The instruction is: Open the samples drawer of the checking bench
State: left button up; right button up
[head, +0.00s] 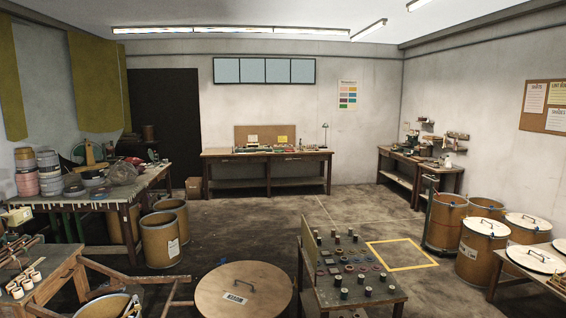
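A long wooden bench (267,156) stands against the far wall, with a cork board, small items and a lamp on top. Its front has drawer-like panels under the top, and they look shut. A second wooden bench (391,153) with tools stands in the far right corner. No readable label shows which is the checking bench or which drawer holds samples. Neither of my grippers is in view.
A low table (398,297) with several spools and a large round wooden lid (243,290) stand in front. Lidded drums (483,250) stand at right, and a loaded table (150,181) at left. Open floor (268,222) lies before the far bench.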

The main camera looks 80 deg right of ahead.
aim_at(234, 158)
jog(key=z, duration=2.15)
jog(key=l+z, duration=0.1)
jog(key=z, duration=0.15)
jog(key=i+l+z, duration=1)
jog(key=i+z, duration=0.65)
jog(key=i, duration=0.15)
jog(key=i+z, duration=0.5)
jog(key=i, duration=1.3)
jog(key=i+j+u, duration=0.15)
jog(key=i+u, duration=1.05)
jog(key=i+l+u, duration=0.2)
jog(key=i+u, duration=0.2)
jog(key=i+j+u, duration=0.25)
jog(key=i, duration=0.8)
jog(key=i+l+u, duration=0.25)
jog(key=i, duration=0.8)
jog(key=i+u, duration=0.2)
jog(key=i, duration=0.35)
jog(key=i+u, duration=0.15)
jog(key=i, duration=0.4)
jog(key=i+l+u, duration=0.2)
jog(key=i, duration=0.35)
jog(key=i+l+u, duration=0.2)
jog(key=i, duration=0.35)
jog(key=i+j+u, duration=0.4)
jog(key=i, duration=1)
jog(key=i+l+u, duration=0.2)
jog(key=i+u, duration=0.15)
jog(key=i, duration=1.05)
